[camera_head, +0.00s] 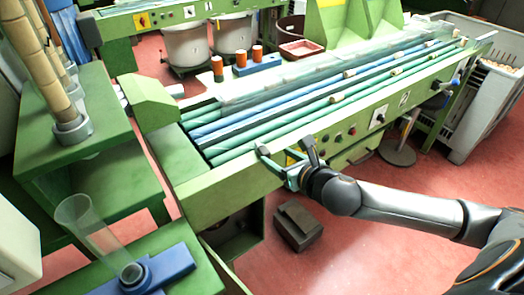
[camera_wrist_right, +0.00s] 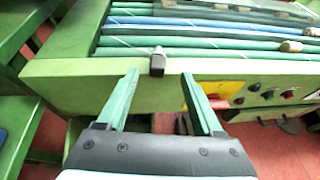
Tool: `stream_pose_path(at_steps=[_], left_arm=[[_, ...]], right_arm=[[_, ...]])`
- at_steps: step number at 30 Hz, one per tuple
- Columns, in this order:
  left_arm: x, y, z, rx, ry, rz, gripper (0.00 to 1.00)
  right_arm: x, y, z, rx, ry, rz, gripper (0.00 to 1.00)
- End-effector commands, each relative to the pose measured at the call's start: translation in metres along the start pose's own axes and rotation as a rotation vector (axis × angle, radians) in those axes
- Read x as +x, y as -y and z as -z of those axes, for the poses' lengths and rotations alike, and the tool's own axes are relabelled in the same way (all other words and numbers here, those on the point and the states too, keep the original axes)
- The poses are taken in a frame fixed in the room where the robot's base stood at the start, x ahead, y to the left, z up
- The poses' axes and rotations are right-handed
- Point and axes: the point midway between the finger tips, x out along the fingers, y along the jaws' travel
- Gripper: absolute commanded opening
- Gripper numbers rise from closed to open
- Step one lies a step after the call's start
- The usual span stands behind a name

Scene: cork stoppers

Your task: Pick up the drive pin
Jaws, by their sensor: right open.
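A small dark grey block with a lighter top, which looks like the drive pin (camera_wrist_right: 157,62), sits at the near edge of the green machine (camera_wrist_right: 65,70) in the right wrist view. My right gripper (camera_wrist_right: 160,76) is open and empty. Its two green fingers point at the machine edge, and the block shows between and just beyond their tips. In the head view my right gripper (camera_head: 285,148) is at the machine's front edge; I cannot clearly tell the pin from the fingers there. My left gripper is not in view.
Green and blue rollers (camera_head: 285,110) with several corks lie along the machine top. Control knobs (camera_wrist_right: 265,95) are on its front face, right of the fingers. A clear tube (camera_head: 82,222) stands in a blue holder at lower left. A dark block (camera_head: 298,226) lies on the red floor.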

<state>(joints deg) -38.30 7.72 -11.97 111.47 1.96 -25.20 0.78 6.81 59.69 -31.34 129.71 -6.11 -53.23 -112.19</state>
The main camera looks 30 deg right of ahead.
Motion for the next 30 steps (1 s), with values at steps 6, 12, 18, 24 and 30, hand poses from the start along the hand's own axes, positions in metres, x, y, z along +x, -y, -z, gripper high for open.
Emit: stream_pose_path(at_steps=[6, 12, 18, 24, 30], left_arm=[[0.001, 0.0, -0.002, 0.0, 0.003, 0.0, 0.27], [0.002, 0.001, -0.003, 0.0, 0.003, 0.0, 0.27], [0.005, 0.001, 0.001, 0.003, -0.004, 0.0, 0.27], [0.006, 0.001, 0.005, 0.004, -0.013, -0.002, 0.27], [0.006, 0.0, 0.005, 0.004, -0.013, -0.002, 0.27]], right_arm=[[0.017, 0.0, 0.0, 0.001, 0.0, 0.0, 0.68], [0.039, -0.003, -0.001, 0.005, 0.001, 0.0, 0.68], [0.063, -0.004, -0.001, 0.003, -0.001, 0.0, 0.68], [0.068, -0.004, -0.001, 0.0, -0.001, -0.002, 0.68], [0.068, -0.004, -0.001, 0.0, -0.001, -0.001, 0.59]])
